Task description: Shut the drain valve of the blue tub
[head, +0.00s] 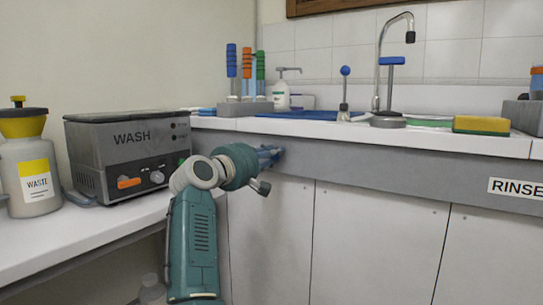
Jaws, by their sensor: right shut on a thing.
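My right gripper (268,158) reaches from the lower middle toward the grey front of the counter, right of the grey WASH unit. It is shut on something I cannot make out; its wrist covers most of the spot. Bluish parts show at its tip, and I cannot tell whether they are fingers or a held part. A flat blue rim (310,115) shows on the counter behind it; I cannot tell whether it belongs to the blue tub. No drain valve can be clearly made out there. My left gripper is not in view.
A tall tap (378,65), pump bottle (281,96) and yellow-green sponge (481,125) stand at the back. A RINSE label (516,188) is at right.

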